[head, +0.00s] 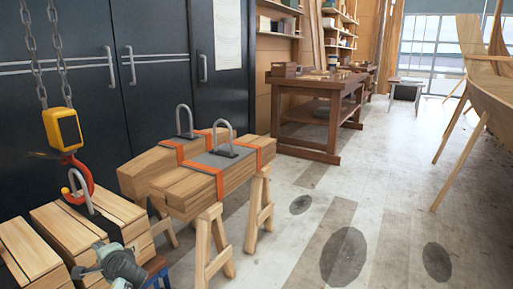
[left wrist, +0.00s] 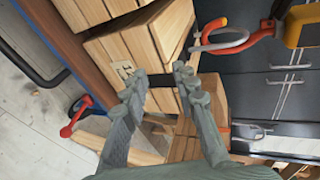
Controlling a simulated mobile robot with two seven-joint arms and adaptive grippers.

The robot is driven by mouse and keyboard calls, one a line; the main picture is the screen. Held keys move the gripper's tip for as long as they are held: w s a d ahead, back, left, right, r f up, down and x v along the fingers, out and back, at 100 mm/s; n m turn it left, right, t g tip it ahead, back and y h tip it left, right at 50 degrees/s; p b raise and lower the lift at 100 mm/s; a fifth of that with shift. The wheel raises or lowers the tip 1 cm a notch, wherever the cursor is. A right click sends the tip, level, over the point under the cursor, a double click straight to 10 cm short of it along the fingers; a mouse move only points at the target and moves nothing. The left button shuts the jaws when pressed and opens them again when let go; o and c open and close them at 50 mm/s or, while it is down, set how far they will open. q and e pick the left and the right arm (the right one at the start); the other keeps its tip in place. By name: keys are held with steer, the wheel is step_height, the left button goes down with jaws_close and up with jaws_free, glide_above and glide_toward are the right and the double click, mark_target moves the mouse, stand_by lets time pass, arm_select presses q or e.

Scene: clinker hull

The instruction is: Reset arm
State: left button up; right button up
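My left gripper (head: 88,263) is low at the left in the head view, in front of the timber bundle (head: 68,226) under the hoist hook. In the left wrist view, the fingers of my left gripper (left wrist: 158,80) are apart with nothing gripped between them. Timber (left wrist: 165,50) lies beyond the fingertips; I cannot tell whether they touch it. The red-orange hook (head: 77,172) hangs on a chain at the grey lifting loop (head: 82,193) of that bundle. The hook also shows at the upper right of the wrist view (left wrist: 257,33). My right gripper is in neither view.
A strapped timber stack (head: 205,170) with grey loops rests on wooden trestles (head: 259,208). Another bundle (head: 27,250) is at the far left. Dark cabinets (head: 150,60) stand behind, and a workbench (head: 315,90) farther back. A wooden hull (head: 490,95) is at right. The middle floor is clear.

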arm_select(q)
steer(key=s+d+f+n+g+h, duration=0.1)
steer(key=s+d+f+n+h, duration=0.15)
steer(key=s+d+f, duration=0.45)
steer(key=s+d+f+n+g+h, duration=0.1)
steer(key=s+d+f+h, duration=0.25)
steer(key=s+f, duration=0.75)
steer(key=s+d+f+n+g+h, duration=0.1)
steer(key=s+d+f, duration=0.2)
steer(key=s, duration=0.4)
steer(key=s+d+f+n+g+h, duration=0.1)
steer(key=s+d+f+n+h, duration=0.1)
steer(key=s+d, duration=0.4)
steer(key=shift+s+d+f+g+h, duration=0.3)
steer(key=shift+s+f+g, duration=0.1)
steer(key=shift+f, duration=0.5)
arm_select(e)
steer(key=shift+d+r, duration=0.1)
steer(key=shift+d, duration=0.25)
